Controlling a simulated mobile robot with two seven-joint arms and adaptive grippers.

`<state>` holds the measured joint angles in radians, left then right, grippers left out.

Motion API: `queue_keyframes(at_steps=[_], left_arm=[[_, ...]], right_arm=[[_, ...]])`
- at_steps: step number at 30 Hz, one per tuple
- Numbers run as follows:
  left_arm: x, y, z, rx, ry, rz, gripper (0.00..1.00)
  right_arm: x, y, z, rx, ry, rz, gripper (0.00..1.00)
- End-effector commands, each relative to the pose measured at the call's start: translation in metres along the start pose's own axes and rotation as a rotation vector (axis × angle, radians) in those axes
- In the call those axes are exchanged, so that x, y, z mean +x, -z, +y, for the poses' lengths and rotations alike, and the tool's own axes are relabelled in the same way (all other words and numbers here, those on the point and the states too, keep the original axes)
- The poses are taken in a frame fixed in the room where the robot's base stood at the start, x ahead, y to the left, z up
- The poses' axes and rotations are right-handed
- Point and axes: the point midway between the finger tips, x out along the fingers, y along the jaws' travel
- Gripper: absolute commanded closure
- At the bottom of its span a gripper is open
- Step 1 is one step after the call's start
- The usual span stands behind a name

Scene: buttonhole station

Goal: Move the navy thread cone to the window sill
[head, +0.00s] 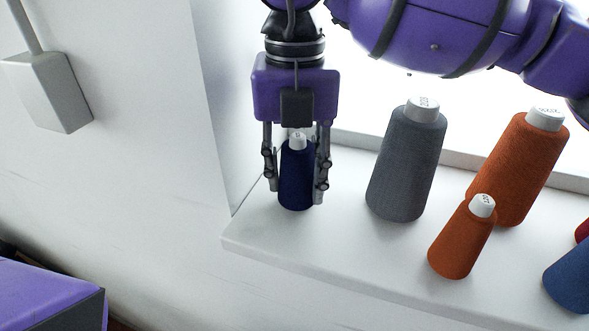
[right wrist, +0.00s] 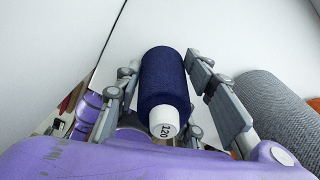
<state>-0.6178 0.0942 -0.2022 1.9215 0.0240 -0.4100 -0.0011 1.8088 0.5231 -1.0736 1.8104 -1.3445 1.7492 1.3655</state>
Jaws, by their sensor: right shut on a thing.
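The navy thread cone (head: 296,180) is upright at the left end of the white window sill (head: 345,249), and its base appears to be on or just above the sill. My right gripper (head: 296,184) comes down from above and is shut on the cone, with one finger on each side. In the right wrist view the navy cone (right wrist: 163,80) sits between the two fingers (right wrist: 165,85), with its white top marked 120 towards the camera. My left gripper is not in view.
A grey cone (head: 405,165) stands to the right of my gripper, with a large orange cone (head: 518,165) and a small orange cone (head: 461,242) beyond. A blue cone (head: 573,275) and a red one (head: 583,231) are at the right edge. A grey box (head: 48,90) is on the left wall.

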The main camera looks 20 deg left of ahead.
Motion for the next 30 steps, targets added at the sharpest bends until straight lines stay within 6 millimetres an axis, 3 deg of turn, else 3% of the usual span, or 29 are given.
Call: queue_keyframes(at_steps=[11,12,16,25,30], left_arm=[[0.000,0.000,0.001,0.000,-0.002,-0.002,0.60],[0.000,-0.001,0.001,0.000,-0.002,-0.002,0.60],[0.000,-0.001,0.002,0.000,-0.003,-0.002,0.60],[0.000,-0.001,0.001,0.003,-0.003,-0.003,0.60],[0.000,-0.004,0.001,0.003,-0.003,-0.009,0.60]], right_arm=[[0.004,0.000,0.000,0.001,0.001,-0.003,0.92],[0.004,0.000,0.000,0.001,0.001,-0.003,0.60],[0.004,0.000,0.000,0.001,0.001,-0.003,0.45],[0.003,0.000,0.000,0.001,0.001,-0.003,0.45],[-0.014,-0.001,0.000,0.002,0.000,-0.005,0.45]])
